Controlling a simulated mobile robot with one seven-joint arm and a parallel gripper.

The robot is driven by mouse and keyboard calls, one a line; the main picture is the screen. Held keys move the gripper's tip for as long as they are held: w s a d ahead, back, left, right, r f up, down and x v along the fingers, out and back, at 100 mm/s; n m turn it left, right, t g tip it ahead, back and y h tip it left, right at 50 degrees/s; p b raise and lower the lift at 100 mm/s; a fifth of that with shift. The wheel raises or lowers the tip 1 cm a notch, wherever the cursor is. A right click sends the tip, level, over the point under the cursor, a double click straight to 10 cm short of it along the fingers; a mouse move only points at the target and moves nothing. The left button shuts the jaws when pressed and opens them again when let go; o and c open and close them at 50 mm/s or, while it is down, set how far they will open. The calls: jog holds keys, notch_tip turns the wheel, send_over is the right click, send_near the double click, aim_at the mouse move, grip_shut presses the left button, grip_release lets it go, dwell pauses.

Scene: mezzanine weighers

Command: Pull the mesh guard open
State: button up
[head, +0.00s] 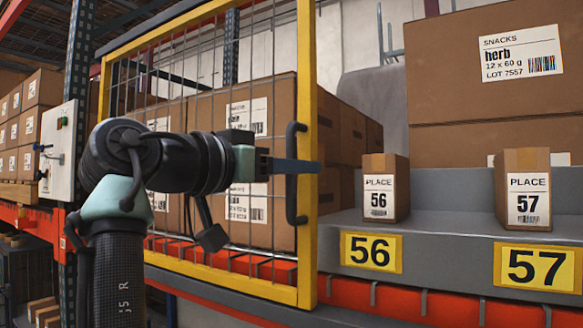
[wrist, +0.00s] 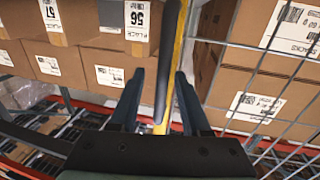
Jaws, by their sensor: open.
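The mesh guard (head: 307,110) is a yellow frame with grey wire mesh, standing in front of stacked cartons. Its dark upright handle (head: 292,205) is on the right post. My gripper (head: 293,166) is at the handle, level with its middle, reaching in from the left. In the wrist view my gripper (wrist: 160,85) has its fingers apart, with the handle (wrist: 168,60) running between them. The guard's yellow post (wrist: 180,45) shows just behind the handle. I cannot tell whether either finger touches the handle.
Small cartons marked 56 (head: 386,188) and 57 (head: 523,190) stand on the grey shelf (head: 450,195) right of the guard. A large snacks carton (head: 450,70) is behind them. A pale control box (head: 60,150) is on the rack post at left.

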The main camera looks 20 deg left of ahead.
jog(key=shift+s+a+f, duration=0.1)
jog(key=shift+s+a, duration=0.1)
jog(key=b+v, duration=0.6)
jog(key=v, duration=0.6)
jog(key=shift+s, duration=0.25)
